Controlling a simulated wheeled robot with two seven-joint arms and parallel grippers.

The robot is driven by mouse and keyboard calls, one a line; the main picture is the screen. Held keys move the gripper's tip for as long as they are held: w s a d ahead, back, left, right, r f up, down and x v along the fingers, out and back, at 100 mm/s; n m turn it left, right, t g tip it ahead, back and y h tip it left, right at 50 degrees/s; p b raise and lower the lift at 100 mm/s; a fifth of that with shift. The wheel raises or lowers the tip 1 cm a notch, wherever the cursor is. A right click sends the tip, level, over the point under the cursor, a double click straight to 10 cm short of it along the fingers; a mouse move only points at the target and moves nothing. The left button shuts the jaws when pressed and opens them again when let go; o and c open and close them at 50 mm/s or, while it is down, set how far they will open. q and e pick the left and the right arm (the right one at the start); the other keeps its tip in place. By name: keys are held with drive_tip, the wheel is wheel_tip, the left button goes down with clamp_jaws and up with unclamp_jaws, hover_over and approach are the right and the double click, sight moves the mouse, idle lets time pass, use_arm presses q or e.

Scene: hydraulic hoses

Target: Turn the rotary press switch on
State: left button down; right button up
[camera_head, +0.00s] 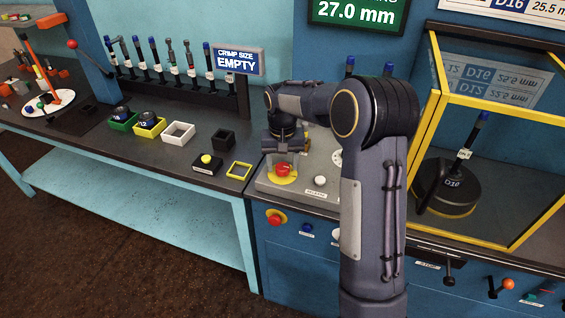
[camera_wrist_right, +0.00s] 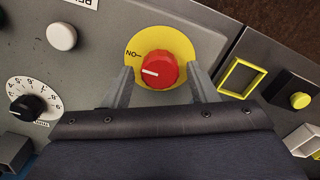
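The rotary press switch is a red knob (camera_head: 283,170) on a yellow round plate, on the grey sloped panel in the head view. In the right wrist view the red knob (camera_wrist_right: 160,70) has a white line on its left side. An "ON" mark (camera_wrist_right: 132,54), seen upside down, sits on the yellow plate (camera_wrist_right: 178,38) at upper left of the knob. My right gripper (camera_wrist_right: 162,84) is open, with one finger on each side of the knob and a small gap showing on both sides. It hangs over the switch in the head view (camera_head: 286,152). My left gripper is out of view.
A white button (camera_wrist_right: 62,36) and a black dial (camera_wrist_right: 28,106) share the panel. A yellow square frame (camera_head: 239,170) and a yellow button box (camera_head: 207,163) stand left of it on the bench. A yellow-framed case (camera_head: 437,95) stands at right.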

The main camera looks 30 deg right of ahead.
sight(283, 166)
drive_tip(key=shift+o, duration=0.5)
wheel_tip(283, 166, up, 7)
drive_tip(key=shift+r, duration=0.35)
